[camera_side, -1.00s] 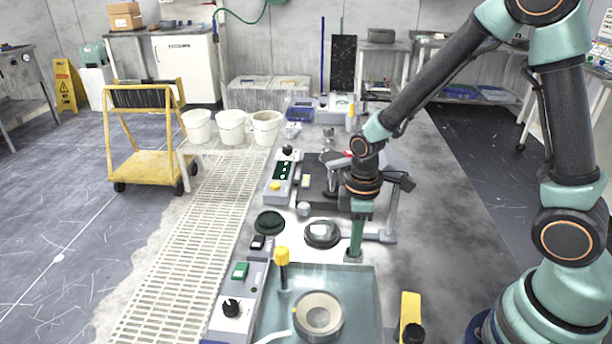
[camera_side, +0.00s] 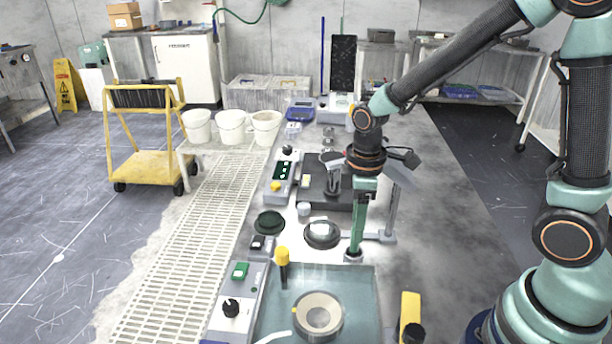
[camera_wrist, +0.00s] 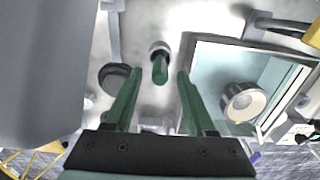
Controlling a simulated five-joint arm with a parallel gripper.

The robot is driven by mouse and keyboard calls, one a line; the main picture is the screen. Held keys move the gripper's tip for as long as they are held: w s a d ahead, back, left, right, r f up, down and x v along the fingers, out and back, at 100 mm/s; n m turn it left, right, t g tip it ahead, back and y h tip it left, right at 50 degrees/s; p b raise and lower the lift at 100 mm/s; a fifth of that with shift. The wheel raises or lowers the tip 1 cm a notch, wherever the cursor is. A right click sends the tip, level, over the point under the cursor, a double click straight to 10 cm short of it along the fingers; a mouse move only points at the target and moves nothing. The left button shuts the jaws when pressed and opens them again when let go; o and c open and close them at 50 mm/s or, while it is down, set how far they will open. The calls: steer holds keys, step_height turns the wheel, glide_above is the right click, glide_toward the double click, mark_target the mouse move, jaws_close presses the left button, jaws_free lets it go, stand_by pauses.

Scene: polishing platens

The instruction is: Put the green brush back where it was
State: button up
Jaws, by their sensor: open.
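My gripper (camera_wrist: 160,82) is open, with one green finger on each side of the brush and a gap to both. In the side view the holder (camera_side: 353,257) sits on the bench beside the round black pad. My gripper (camera_side: 361,205) is above it there. Fingers and brush are both green and line up, so their boundary is hard to tell.
A basin (camera_side: 366,290) with a round ring (camera_side: 318,314) lies in front. A black round pad (camera_side: 322,234) is left of the holder. A lamp-like stand (camera_side: 390,225) rises close on the right. The bench further right is clear.

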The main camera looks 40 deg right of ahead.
step_height(320, 180, up, 7)
steer(key=shift+r, duration=0.2)
stand_by(0.3)
